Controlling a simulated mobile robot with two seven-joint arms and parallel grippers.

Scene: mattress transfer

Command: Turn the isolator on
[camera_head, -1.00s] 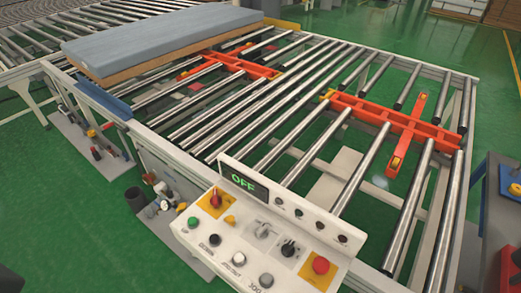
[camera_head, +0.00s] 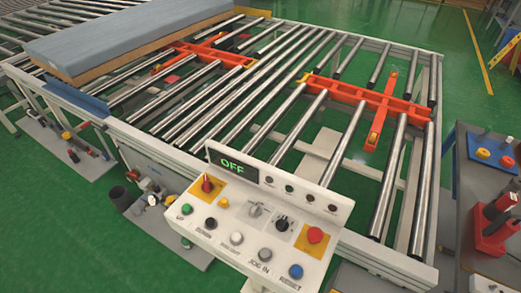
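The control panel (camera_head: 225,208) stands at the lower middle of the head view, tilted toward me. Its display (camera_head: 232,167) reads OFF in green. The isolator appears to be the red rotary switch (camera_head: 207,184) on a yellow plate at the panel's upper left. A red mushroom button (camera_head: 315,235) sits on another yellow plate at the right. Black and grey selector knobs (camera_head: 283,223) and several coloured push buttons, including a blue one (camera_head: 296,271), are on the face. Neither of my grippers is in view.
A roller conveyor (camera_head: 270,90) with orange transfer arms (camera_head: 370,96) lies behind the panel. A blue-grey mattress (camera_head: 140,38) rests at its far left. A grey workbench (camera_head: 470,200) with red equipment stands at the right. Green floor is open at the lower left.

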